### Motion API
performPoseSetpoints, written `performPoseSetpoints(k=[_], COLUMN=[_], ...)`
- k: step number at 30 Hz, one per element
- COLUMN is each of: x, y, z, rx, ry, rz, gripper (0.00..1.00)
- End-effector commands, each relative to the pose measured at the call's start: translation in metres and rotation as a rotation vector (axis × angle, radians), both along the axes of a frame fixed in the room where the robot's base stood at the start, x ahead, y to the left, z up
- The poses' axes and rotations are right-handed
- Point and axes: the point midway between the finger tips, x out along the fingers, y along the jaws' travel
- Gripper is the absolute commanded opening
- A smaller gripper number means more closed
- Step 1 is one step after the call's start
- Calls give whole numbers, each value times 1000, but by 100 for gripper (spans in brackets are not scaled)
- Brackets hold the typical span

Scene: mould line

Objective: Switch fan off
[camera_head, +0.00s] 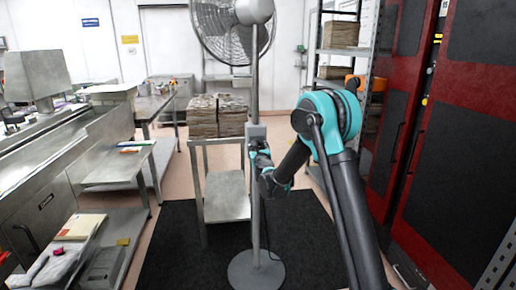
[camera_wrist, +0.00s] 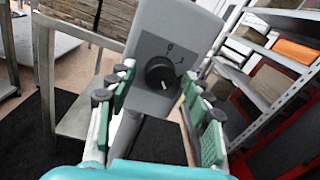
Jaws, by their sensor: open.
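The pedestal fan has a caged head (camera_head: 225,35), a grey pole and a round base (camera_head: 256,271) on the dark mat. Its grey control box (camera_head: 256,132) sits on the pole; in the wrist view the box (camera_wrist: 188,25) is tilted and close. A black rotary knob (camera_wrist: 160,73) is on its front, with small markings above and to its right; I cannot clearly tell its setting. My gripper (camera_wrist: 158,82) is open, with green-padded fingers on both sides of the knob. In the head view my gripper (camera_head: 259,160) is at the pole, just below the box.
A metal table (camera_head: 226,194) with stacked brown boards (camera_head: 217,116) stands left of the pole. Steel benches (camera_head: 121,163) line the left side. Red and black cabinets (camera_head: 454,140) and a shelf rack (camera_head: 340,52) stand right. The dark mat (camera_head: 180,245) has free floor.

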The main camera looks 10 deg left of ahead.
Motion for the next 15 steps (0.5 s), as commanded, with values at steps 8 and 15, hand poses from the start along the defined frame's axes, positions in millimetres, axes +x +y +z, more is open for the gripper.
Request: performPoseSetpoints(k=[8, 15], x=[0, 0], y=[0, 0], z=[0, 0], rx=[0, 0], ry=[0, 0], rz=[0, 0], gripper=[44, 14])
